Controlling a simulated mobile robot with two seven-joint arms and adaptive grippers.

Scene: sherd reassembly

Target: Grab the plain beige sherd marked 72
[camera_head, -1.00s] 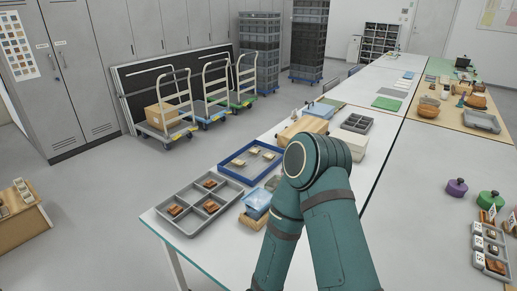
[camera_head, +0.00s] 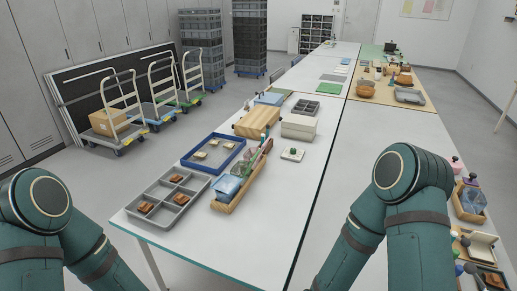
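Several small pale beige sherds lie in a blue-rimmed tray (camera_head: 189,164) on the left part of the white table; one is the near-left sherd (camera_head: 199,155), another the right-hand sherd (camera_head: 229,145). They are too small for me to read any mark, so I cannot tell which is 72. My green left arm shows at the lower left and my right arm at the lower right, elbows foremost. Neither gripper is in the picture, and neither arm covers the blue-rimmed tray.
A grey compartment tray (camera_head: 170,190) with brown sherds stands in front of the blue-rimmed one. A wooden caddy (camera_head: 226,207) stands to the right, with a wooden box (camera_head: 257,121) and white box (camera_head: 299,127) behind. The table's middle is clear. Small containers crowd the right edge.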

